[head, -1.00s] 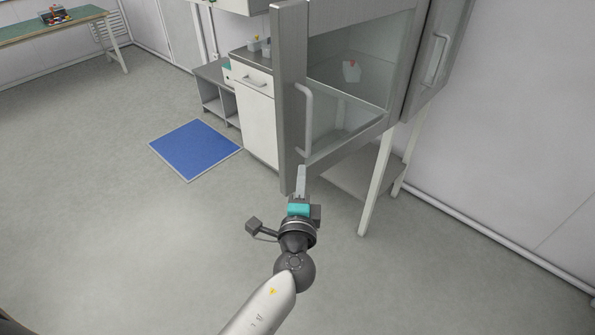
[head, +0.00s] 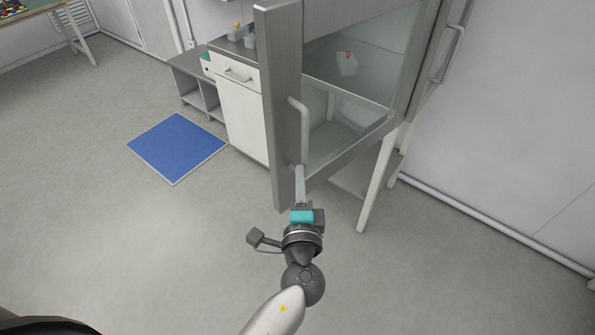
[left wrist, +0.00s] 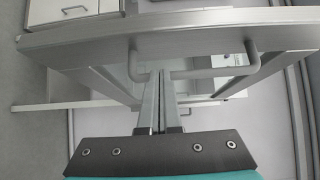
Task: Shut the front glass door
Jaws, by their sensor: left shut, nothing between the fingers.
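The glass cabinet (head: 385,108) stands on white legs with its front open. One steel-framed door (head: 279,110) swings out at its left toward me, with a bar handle (head: 304,130) on its face. In the left wrist view the handle (left wrist: 215,72) crosses just past the fingertips. My left gripper (head: 299,168) is shut and empty at the handle's lower end. Its fingers also show in the left wrist view (left wrist: 158,78); I cannot tell whether they touch the handle or door. My right gripper is not in view.
A second open door with a handle (head: 452,52) stands at the cabinet's right. A white drawer unit (head: 242,115) and a low grey shelf (head: 195,92) stand behind the left door. A blue mat (head: 176,148) lies on the floor. The front floor is clear.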

